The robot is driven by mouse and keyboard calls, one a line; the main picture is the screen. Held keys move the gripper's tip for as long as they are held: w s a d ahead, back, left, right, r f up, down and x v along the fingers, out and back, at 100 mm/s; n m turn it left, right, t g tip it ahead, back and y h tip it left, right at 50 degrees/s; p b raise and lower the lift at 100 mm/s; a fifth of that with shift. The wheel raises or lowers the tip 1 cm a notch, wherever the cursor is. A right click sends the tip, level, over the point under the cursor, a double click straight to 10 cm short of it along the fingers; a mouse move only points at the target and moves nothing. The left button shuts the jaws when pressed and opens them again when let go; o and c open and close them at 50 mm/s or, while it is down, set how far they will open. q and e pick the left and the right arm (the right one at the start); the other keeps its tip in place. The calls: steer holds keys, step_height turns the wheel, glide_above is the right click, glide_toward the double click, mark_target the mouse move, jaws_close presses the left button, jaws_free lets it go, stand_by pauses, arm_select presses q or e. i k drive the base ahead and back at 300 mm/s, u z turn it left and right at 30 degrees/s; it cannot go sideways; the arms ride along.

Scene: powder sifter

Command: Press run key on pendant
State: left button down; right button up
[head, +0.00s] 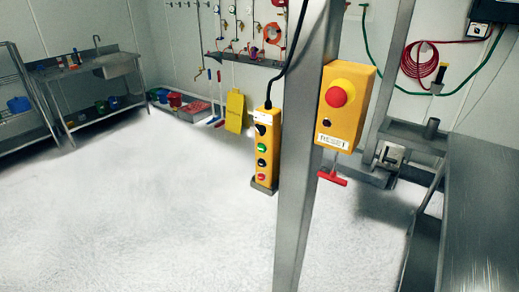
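The yellow pendant (263,148) hangs upright on the left side of a grey metal post, with a black cable running up from its top. Its face carries a column of buttons: a black one at the top, a green one (262,147), another dark one (262,162) and a red one (262,177) at the bottom. Any lettering on the buttons is too small to read, so I cannot tell which is the run key. Neither of my grippers is in view.
The metal post (300,170) stands in the middle. A yellow box (357,105) with a red emergency button (340,94) is fixed to its right. A steel table (487,190) is at the right, and a sink bench (85,88) at the far left. The pale floor (130,215) at left is clear.

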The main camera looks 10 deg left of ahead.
mark_target(261, 147)
steer(key=k, duration=1.3)
steer(key=z, duration=0.75)
steer(key=i, duration=1.55)
steer(key=u, duration=0.6)
